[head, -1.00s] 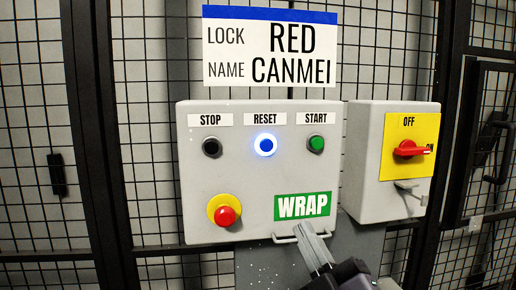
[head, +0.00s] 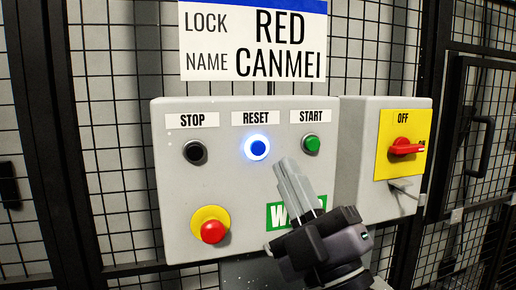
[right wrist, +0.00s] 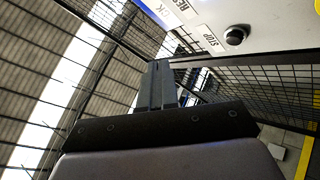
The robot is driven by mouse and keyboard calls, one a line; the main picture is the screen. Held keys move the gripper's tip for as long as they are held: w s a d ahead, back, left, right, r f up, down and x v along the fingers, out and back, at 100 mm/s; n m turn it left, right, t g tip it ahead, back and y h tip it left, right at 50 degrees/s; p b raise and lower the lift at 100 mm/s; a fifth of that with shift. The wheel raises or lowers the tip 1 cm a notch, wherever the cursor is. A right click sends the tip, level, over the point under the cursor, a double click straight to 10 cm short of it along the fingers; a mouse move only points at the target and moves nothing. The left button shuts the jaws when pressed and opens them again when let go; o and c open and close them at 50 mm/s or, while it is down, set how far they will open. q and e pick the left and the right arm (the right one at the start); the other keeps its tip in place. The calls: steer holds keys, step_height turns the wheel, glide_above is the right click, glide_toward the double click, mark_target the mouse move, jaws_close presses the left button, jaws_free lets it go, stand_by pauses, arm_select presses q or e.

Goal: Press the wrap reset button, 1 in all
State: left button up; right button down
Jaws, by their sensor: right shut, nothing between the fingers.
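The blue reset button (head: 257,148) glows inside a lit ring on the grey wrap control box (head: 172,215), under the RESET label (head: 255,118). My right gripper (head: 284,166) is shut and empty, its fingertips just below and to the right of the reset button in the head view. I cannot tell whether the tips touch the panel. The gripper partly hides the green WRAP label (head: 277,215). In the right wrist view the shut fingers (right wrist: 157,68) show, with a corner of the box and the black stop button (right wrist: 235,36); the reset button is not visible there. My left gripper is not in view.
The black stop button (head: 194,152) is left of reset, and the green start button (head: 311,144) is right. A red emergency button (head: 213,231) sits lower left. A box with a red switch (head: 405,147) stands right. Mesh fencing (head: 110,120) is behind.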

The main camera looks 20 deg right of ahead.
mark_target(257, 148)
steer(key=shift+w, duration=0.1)
steer(key=shift+w+a+b, duration=0.15)
steer(key=shift+w+b, duration=0.6)
steer(key=shift+w, duration=3.6)
steer(key=shift+w, duration=0.1)
steer(key=shift+w, duration=0.35)
steer(key=shift+w, duration=0.45)
steer(key=shift+s, duration=0.9)
